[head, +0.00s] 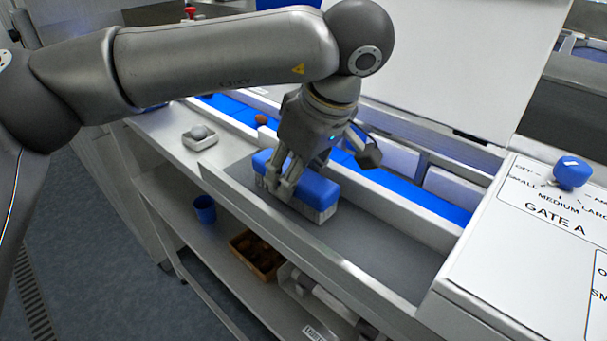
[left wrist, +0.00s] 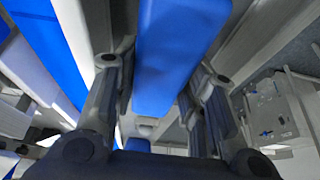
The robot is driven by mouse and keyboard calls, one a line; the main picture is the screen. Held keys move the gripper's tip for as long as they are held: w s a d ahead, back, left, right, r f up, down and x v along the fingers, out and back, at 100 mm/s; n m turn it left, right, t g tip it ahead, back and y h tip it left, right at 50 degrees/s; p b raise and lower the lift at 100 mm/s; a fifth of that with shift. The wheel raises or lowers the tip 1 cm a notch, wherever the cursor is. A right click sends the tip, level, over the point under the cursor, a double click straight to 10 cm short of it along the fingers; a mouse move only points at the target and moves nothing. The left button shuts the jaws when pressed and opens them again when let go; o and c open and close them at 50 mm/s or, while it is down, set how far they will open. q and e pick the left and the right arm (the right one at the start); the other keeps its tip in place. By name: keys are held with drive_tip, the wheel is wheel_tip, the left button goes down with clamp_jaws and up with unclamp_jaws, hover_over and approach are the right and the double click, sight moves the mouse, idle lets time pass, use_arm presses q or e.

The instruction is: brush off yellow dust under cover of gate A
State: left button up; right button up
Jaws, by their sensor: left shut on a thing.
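A blue block brush with pale bristles on its underside (head: 316,193) is in the grey trough in front of the blue belt. My left gripper (head: 284,184) is shut on the brush from above. The blue brush body also shows between the two fingers in the left wrist view (left wrist: 172,50). The bristles are at or close to the trough floor; I cannot tell whether they touch it. The gate A panel (head: 520,225) is at the right, with a blue selector knob (head: 571,172) on top. I see no yellow dust. My right gripper is not in view.
The blue belt (head: 440,204) runs behind the trough. The trough floor (head: 375,248) is clear to the right of the brush. A small scale-like device (head: 199,140) stands at the left. A blue cup (head: 204,209) and a brown box (head: 258,252) are on the lower shelf.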

use_arm(q)
drive_tip(key=shift+w+a, duration=0.25)
drive_tip(key=shift+a, duration=0.05)
drive_tip(key=shift+d+r, duration=0.1)
drive_tip(key=shift+r, duration=0.05)
wheel_tip(320, 180, up, 12)
drive_tip(key=p, duration=0.9)
